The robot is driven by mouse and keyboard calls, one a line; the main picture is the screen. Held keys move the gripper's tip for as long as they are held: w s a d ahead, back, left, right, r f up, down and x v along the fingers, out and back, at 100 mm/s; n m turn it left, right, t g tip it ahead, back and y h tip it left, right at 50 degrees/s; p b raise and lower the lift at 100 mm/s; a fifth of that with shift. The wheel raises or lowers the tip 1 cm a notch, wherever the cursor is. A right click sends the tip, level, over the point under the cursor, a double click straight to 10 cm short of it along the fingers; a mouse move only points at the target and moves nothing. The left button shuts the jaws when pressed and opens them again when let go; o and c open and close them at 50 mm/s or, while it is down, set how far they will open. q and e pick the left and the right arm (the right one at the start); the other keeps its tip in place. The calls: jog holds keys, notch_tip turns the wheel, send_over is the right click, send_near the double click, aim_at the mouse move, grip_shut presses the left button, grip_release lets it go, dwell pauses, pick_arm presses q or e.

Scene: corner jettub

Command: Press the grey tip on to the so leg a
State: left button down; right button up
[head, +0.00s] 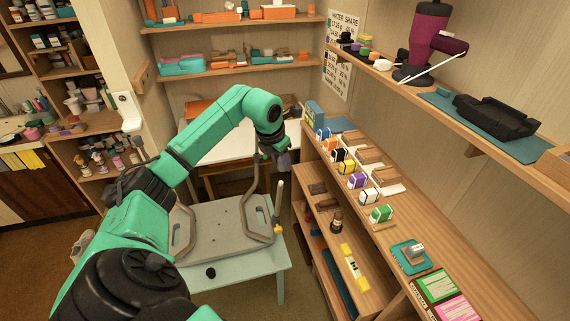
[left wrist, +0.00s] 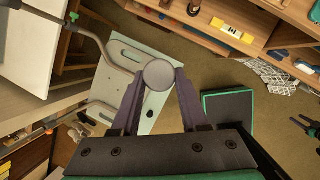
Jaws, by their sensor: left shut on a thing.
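My left gripper (head: 284,158) is above the right rear of the pale green table, pointing down. In the left wrist view its purple fingers (left wrist: 157,98) are shut on a round grey tip (left wrist: 158,74). The tip is hard to make out in the head view. A grey board (head: 222,236) lies on the table with bent metal tube legs. One leg (head: 248,216) is on its right side and another (head: 180,236) on its left. I cannot tell which is so leg a. The grey tip is apart from both legs. My right gripper is not in view.
A slim upright rod (head: 278,210) with a pale top stands at the table's right edge, below the gripper. A small black cap (head: 211,272) lies on the pale green table (head: 250,268). A wooden shelf unit (head: 345,225) with coloured boxes stands to the right.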

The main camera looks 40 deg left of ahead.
aim_at(279, 186)
pick_arm(q)
jog(key=shift+s+f+b, duration=0.1)
jog(key=shift+f+b, duration=0.45)
jog(key=shift+b, duration=0.1)
jog(key=shift+a+f+b, duration=0.15)
jog(key=shift+f+b, duration=0.9)
jog(key=shift+f, duration=0.3)
jog(key=shift+a+f+b, duration=0.15)
jog(key=shift+f+b, duration=0.9)
jog(key=shift+f, duration=0.25)
jog(key=shift+s+a+f+b, duration=0.1)
jog(key=shift+s+f+b, duration=0.1)
jog(key=shift+f+b, duration=1.5)
jog(key=c, duration=0.7)
grip_release()
jog(key=shift+f, duration=0.15)
jog(key=o, duration=0.4)
jog(key=shift+c, duration=0.2)
